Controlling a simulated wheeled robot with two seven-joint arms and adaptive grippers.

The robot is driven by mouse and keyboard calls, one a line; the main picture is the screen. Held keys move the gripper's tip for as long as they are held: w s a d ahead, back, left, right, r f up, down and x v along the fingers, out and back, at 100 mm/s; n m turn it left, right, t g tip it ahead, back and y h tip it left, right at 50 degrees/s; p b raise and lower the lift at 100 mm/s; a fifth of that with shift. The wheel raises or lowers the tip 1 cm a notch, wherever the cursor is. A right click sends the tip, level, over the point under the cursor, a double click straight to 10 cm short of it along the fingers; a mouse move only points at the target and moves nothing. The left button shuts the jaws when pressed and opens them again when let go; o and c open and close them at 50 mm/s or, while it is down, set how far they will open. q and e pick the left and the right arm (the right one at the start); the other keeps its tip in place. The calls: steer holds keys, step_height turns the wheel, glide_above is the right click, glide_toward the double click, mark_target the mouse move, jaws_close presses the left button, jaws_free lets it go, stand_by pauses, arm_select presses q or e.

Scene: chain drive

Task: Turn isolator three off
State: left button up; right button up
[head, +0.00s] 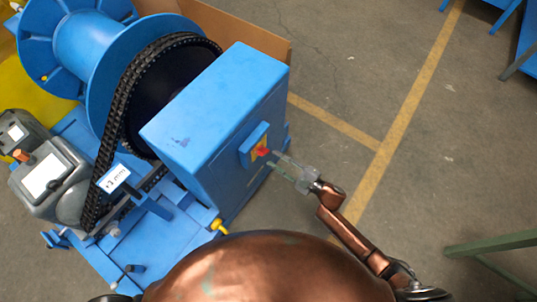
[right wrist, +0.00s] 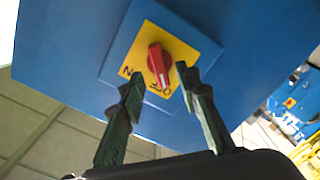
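The isolator is a red rotary knob (right wrist: 158,64) on a yellow plate (right wrist: 187,54), mounted on a blue panel. In the head view the red knob (head: 263,152) sits on the right face of the blue cabinet. Lettering shows on the plate at the knob's lower end, partly covered by a fingertip. My right gripper (right wrist: 157,80) is open, its two green fingers apart near the knob, not visibly closed on it. In the head view the right gripper (head: 276,160) reaches the knob from the right. My left gripper is not in view.
The blue cabinet (head: 205,112) stands beside a black chain (head: 116,125) and a large blue drum (head: 85,42). A grey motor (head: 50,172) is at left. A green frame (head: 495,243) stands lower right.

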steer(key=v, duration=0.6)
steer(key=shift+s+d, duration=0.2)
steer(key=shift+d, duration=0.05)
